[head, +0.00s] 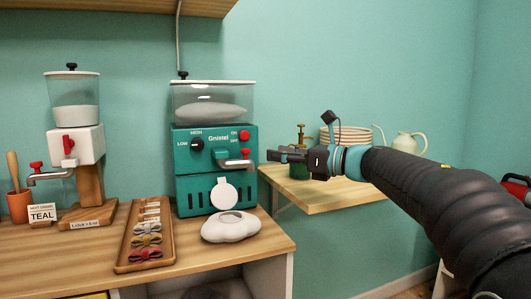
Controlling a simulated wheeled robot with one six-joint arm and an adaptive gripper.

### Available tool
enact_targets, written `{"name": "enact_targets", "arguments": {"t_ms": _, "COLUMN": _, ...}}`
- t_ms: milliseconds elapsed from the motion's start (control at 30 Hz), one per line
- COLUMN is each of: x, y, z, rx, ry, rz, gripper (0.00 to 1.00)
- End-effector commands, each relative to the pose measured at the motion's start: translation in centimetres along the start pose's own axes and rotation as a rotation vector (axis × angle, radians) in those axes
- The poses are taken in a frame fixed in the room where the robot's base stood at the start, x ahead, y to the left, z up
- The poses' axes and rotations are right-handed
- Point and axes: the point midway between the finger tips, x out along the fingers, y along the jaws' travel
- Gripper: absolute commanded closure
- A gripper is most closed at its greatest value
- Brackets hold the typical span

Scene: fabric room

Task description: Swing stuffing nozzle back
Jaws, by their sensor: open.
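The teal stuffing machine (217,140) marked "Gnistel" stands on the wooden counter, with white stuffing in its clear hopper. Its silver nozzle (236,163) juts from the front toward the right and has a red piece near its end. My gripper (275,154) is open and empty. It appears just right of the nozzle's end in the head view; I cannot tell the gap in depth. A white, rounded plush piece (231,227) with an opening on top lies on the counter below the nozzle.
A wooden tray (122,264) holds several bows in front of the machine. A smaller white dispenser (75,145) stands left.

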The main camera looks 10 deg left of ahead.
Motion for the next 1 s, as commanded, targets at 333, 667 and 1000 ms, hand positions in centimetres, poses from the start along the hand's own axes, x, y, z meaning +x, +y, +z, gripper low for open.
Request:
{"name": "enact_targets", "arguments": {"t_ms": 333, "x": -1.4, "y": 0.0, "z": 0.0, "rx": 0.0, "ry": 0.0, "rz": 0.0, "gripper": 0.52}}
{"name": "enact_targets", "arguments": {"t_ms": 667, "x": -2.4, "y": -0.6, "z": 1.4, "rx": 0.092, "ry": -0.05, "rz": -0.091, "gripper": 1.0}}
{"name": "enact_targets", "arguments": {"t_ms": 1000, "x": -14.5, "y": -3.7, "z": 3.8, "rx": 0.882, "ry": -0.509, "rz": -0.651, "gripper": 1.0}}
